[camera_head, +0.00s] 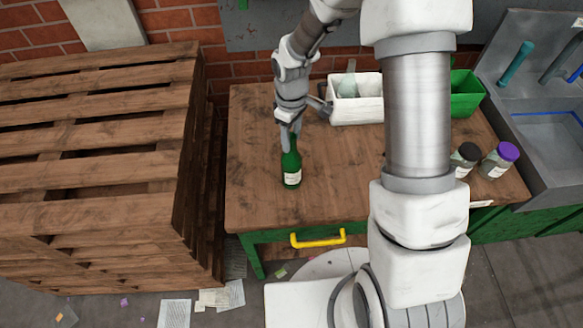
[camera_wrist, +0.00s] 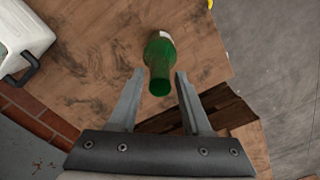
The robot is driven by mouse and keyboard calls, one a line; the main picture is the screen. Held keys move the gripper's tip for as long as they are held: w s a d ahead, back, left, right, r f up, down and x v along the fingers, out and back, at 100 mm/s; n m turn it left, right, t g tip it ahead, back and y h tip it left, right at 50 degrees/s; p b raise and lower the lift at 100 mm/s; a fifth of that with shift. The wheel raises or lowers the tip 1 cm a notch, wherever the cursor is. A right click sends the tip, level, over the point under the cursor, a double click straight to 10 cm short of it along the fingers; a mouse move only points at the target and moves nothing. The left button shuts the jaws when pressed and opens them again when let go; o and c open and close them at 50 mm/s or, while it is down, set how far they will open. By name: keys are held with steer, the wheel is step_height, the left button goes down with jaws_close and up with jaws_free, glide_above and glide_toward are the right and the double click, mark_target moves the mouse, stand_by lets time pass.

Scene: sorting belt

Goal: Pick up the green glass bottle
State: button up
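The green glass bottle (camera_head: 291,166) stands upright on the wooden table, with a pale label on its lower front. In the wrist view the bottle (camera_wrist: 159,60) is seen from above, its mouth and neck near the space between the fingertips. My gripper (camera_head: 290,137) is over the bottle's neck in the head view. In the wrist view my gripper (camera_wrist: 160,75) is open, with one finger on each side of the bottle and gaps visible. Whether either finger touches the glass cannot be told.
The wooden table (camera_head: 255,200) is clear around the bottle. A white bin (camera_head: 357,112) with something inside and a green bin (camera_head: 466,101) stand at the back. Two jars, one black-lidded (camera_head: 465,158) and one purple-lidded (camera_head: 498,160), stand right. Stacked pallets (camera_head: 90,215) rise left of the table.

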jaws_close()
stand_by(1.1)
